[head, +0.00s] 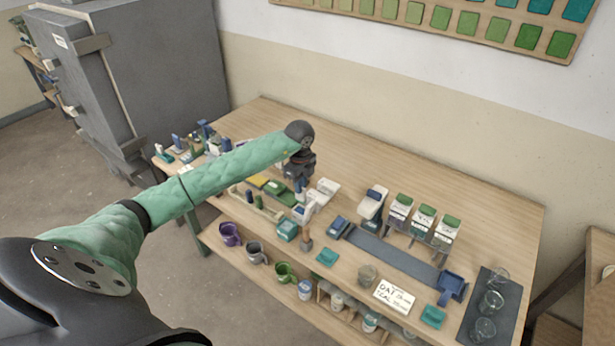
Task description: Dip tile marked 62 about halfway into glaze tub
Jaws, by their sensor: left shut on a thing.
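My left arm reaches in from the left over the wooden table, and its gripper (300,188) points down near the table's middle. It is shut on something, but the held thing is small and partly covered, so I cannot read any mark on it. A pale piece (305,212) shows just below the fingers; I cannot tell if it is the held tile. A small teal tub (287,231) stands just below the gripper in the picture. Which container is the glaze tub is unclear. No 62 is readable. My right gripper is out of view.
Three upright pieces with green tops (423,216) stand right of the gripper, beside a dark blue strip (392,256). A written card (394,296) lies at the front. Glass jars stand on a dark mat (508,290) at right. Mugs (284,272) sit on a lower shelf.

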